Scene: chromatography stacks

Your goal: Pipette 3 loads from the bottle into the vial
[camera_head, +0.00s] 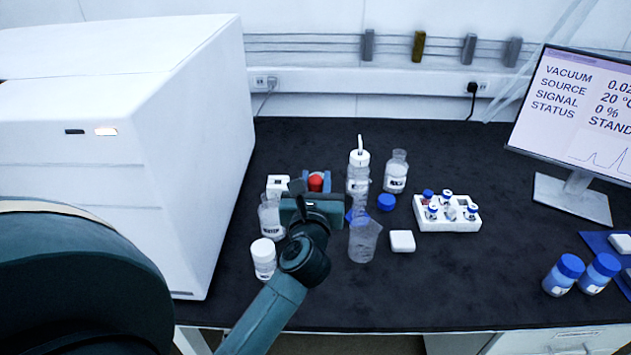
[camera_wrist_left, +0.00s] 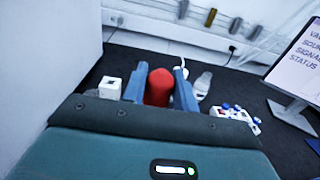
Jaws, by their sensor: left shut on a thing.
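My left gripper (camera_head: 316,183) is shut on a red rubber bulb (camera_wrist_left: 158,88), likely the pipette's. The bulb sits between the two blue fingers; anything below it is hidden. An open clear bottle (camera_head: 396,173) with a label stands right of the gripper, with a blue cap (camera_head: 386,202) lying in front of it. Several small vials, some with blue caps, stand in a white rack (camera_head: 460,225) farther right; the rack also shows in the left wrist view (camera_wrist_left: 240,120). Which vial is meant I cannot tell. My right gripper is in neither view.
A large white instrument (camera_head: 190,130) bounds the left, a monitor (camera_head: 580,120) the right.

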